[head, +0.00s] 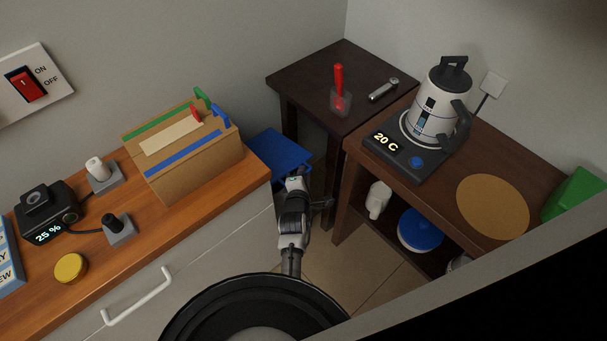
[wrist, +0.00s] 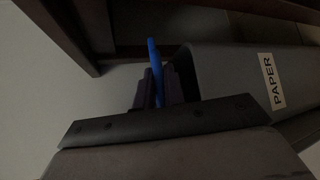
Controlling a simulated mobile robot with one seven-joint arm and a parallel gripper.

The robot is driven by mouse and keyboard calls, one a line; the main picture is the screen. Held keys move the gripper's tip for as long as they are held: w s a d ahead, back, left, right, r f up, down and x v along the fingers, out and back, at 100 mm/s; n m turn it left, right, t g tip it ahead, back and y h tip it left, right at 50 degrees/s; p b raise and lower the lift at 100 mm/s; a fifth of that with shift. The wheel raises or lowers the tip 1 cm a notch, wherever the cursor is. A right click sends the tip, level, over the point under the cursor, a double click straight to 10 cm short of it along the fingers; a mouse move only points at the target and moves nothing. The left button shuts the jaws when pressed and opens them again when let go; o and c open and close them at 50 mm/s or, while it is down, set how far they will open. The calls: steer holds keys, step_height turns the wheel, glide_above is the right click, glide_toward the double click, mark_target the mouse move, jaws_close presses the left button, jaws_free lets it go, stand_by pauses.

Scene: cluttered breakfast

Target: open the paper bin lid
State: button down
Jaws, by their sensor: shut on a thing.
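The paper bin's blue lid (head: 279,151) shows as a flat panel between the wooden counter and the dark side table. A dark gap shows between lid and bin rim; how far the lid is raised is hard to tell. My gripper (head: 296,182) is at the near edge of the lid.
The wooden counter (head: 225,188) with a cardboard sorter box (head: 200,170) is close on the left. The dark side table (head: 310,80) stands behind, and the kettle shelf (head: 400,185) is on the right. Bare floor (head: 345,270) shows between counter and shelf.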

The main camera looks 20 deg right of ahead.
step_height(320, 180, up, 7)
steer(key=w+a+p, duration=0.1)
steer(key=w+p, duration=0.2)
steer(key=p, duration=0.1)
steer(key=shift+r, duration=0.15)
steer(key=c, duration=1.5)
jaws_free()
steer(key=shift+s, duration=0.1)
step_height(320, 180, up, 20)
steer(key=shift+b, duration=0.35)
steer(key=shift+c, duration=0.2)
